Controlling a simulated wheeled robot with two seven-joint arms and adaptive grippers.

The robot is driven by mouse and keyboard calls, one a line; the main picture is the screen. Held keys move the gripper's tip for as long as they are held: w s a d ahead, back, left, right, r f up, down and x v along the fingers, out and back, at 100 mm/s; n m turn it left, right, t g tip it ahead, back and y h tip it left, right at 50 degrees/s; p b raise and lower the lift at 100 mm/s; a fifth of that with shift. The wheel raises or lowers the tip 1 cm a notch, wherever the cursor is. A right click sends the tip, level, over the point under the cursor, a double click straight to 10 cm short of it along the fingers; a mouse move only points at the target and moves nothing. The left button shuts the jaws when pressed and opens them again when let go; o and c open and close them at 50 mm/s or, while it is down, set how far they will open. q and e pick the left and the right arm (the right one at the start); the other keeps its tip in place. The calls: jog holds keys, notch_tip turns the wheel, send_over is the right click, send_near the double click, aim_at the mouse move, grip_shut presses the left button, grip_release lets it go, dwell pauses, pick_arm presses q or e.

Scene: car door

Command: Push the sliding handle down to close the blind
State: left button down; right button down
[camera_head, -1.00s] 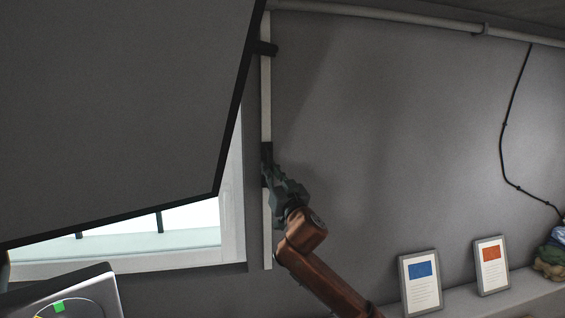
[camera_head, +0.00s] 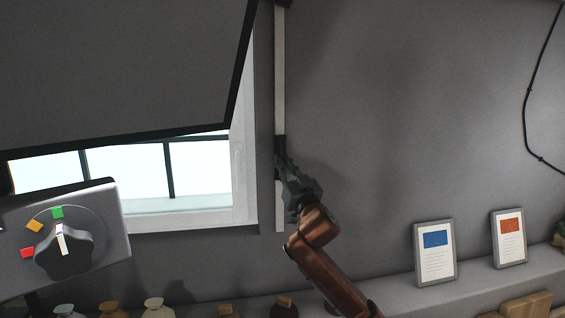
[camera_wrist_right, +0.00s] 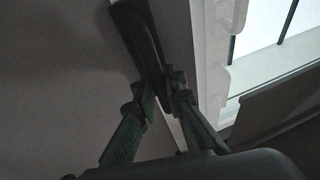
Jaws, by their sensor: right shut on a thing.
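The sliding handle (camera_head: 280,148) is a dark block on a narrow white vertical rail (camera_head: 279,70) fixed to the wall right of the window. My right gripper (camera_head: 284,168) is at the handle and shut on it. In the right wrist view the fingers (camera_wrist_right: 166,88) close around the lower end of the dark handle (camera_wrist_right: 138,35). A short stretch of rail shows below the gripper. A large dark grey panel with a black edge (camera_head: 110,70), which seems to be the blind, covers the window's upper part. My left gripper is out of view.
Below the panel the bright window (camera_head: 200,170) is uncovered. A dial box (camera_head: 110,225) stands at lower left. A shelf (camera_head: 475,290) along the bottom carries two framed cards (camera_head: 435,252) (camera_head: 509,238) and several small items.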

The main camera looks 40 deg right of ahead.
jog(key=c, duration=2)
grip_release()
jog(key=shift+o, duration=0.2)
jog(key=v, duration=0.7)
jog(key=shift+s, duration=0.2)
jog(key=shift+f, duration=0.15)
